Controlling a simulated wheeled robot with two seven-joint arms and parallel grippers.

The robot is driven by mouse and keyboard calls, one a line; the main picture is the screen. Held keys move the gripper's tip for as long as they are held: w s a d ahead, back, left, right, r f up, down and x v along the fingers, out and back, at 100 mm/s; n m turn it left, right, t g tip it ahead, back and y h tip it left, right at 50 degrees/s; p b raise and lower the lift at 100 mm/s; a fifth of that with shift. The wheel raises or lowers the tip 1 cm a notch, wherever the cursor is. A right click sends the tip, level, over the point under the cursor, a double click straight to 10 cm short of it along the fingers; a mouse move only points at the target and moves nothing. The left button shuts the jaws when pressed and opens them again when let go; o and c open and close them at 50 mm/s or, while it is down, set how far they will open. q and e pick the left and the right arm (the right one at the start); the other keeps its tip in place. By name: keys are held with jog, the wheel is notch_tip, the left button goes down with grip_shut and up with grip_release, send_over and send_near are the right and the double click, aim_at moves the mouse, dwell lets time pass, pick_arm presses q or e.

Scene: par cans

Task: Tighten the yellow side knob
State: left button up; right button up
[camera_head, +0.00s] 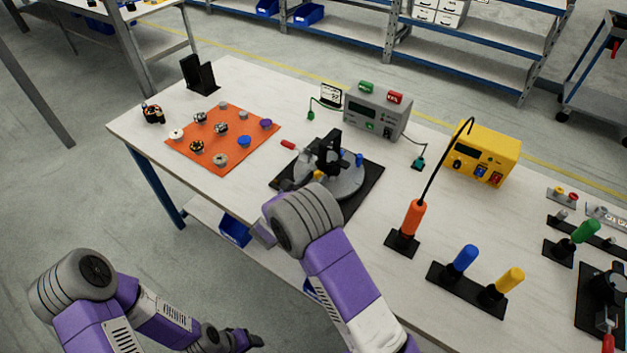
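A round grey fixture (345,184) with a black upright clamp (327,150) stands on a black mat (371,180) at the middle of the bench. A small yellow knob (318,175) shows low on the fixture's near side, partly covered by my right arm. Blue knobs (359,159) sit elsewhere on the fixture. My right gripper (290,186) is at the fixture's near left edge, close to the yellow knob. My arm hides most of it, so its fingers and any contact cannot be made out. My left gripper (248,341) is low in front of the bench, away from the fixture.
An orange mat (188,154) with several small parts lies at left. A red-tipped tool (288,145) lies beside the fixture. A grey box (377,111) and a yellow power unit (483,153) stand behind. An orange-handled tool (413,218) and blue and yellow handles (466,258) stand right.

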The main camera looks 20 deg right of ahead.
jog(key=c, duration=0.7)
jog(key=shift+m, duration=0.4)
jog(key=m+b, duration=0.2)
jog(key=m, duration=0.1)
jog(key=shift+s+m+b, duration=0.1)
jog(key=shift+m+b, duration=0.65)
jog(key=shift+m, duration=0.85)
jog(key=o, duration=1)
jog(key=shift+o, duration=0.2)
